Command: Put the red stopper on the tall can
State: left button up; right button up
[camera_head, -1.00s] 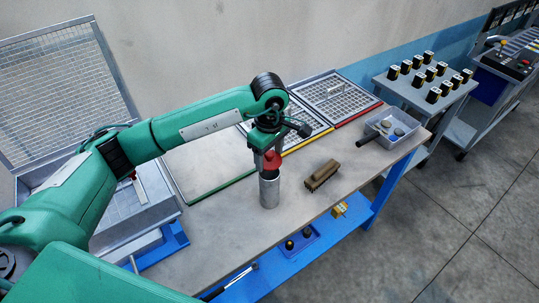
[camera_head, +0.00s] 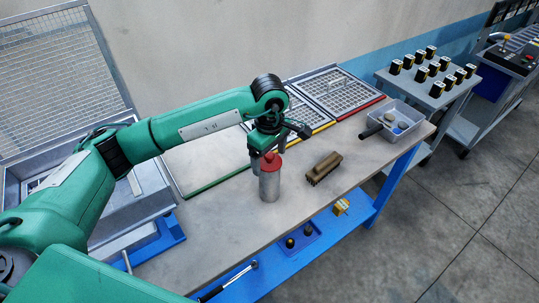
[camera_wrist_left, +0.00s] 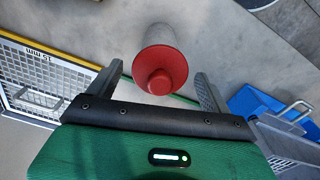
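The tall can (camera_head: 269,186) is a grey metal cylinder standing upright on the table. The red stopper (camera_head: 270,160) sits on its top. In the left wrist view the stopper (camera_wrist_left: 160,70) shows from above as a red disc with a knob, and the can (camera_wrist_left: 158,36) shows behind it. My left gripper (camera_head: 268,152) is just behind the can's top. In the left wrist view its fingers (camera_wrist_left: 158,85) are spread on either side of the stopper, with gaps between. My right gripper is not in view.
A brown brush (camera_head: 323,168) lies to the right of the can. A grey bin (camera_head: 393,122) with several items stands at the table's right end. Mesh sieve frames (camera_head: 338,92) lie at the back. The table front (camera_head: 235,225) is clear.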

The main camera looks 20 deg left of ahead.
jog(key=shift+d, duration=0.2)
pick_arm(q)
jog(key=shift+r, duration=0.1)
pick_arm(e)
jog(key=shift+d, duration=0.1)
pick_arm(q)
jog(key=shift+r, duration=0.3)
notch_tip(320, 180, up, 13)
jog(key=b, duration=0.3)
jog(key=shift+b, duration=0.4)
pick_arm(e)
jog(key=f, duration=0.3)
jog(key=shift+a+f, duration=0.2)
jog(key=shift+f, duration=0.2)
